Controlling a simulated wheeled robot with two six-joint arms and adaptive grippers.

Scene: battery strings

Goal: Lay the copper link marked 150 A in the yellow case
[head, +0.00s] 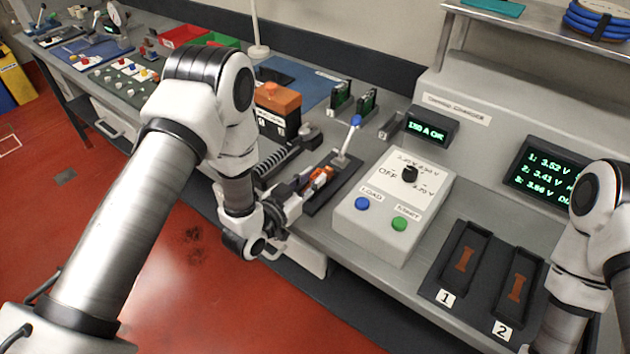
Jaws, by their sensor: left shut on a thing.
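My left gripper (306,186) is shut on a small copper-coloured link (321,176) at the dark tester tray (337,187) with the blue-knobbed lever. No marking can be read on the link, and the fingers partly hide it. I cannot tell whether the link touches the tray.
A grey control box (392,207) stands right of the tray. Black bays 1 (445,262) and 2 (500,293) hold flat copper-coloured shapes. An orange-topped block (278,107) and circuit boards stand behind. Red and green bins (184,36) are at the back left.

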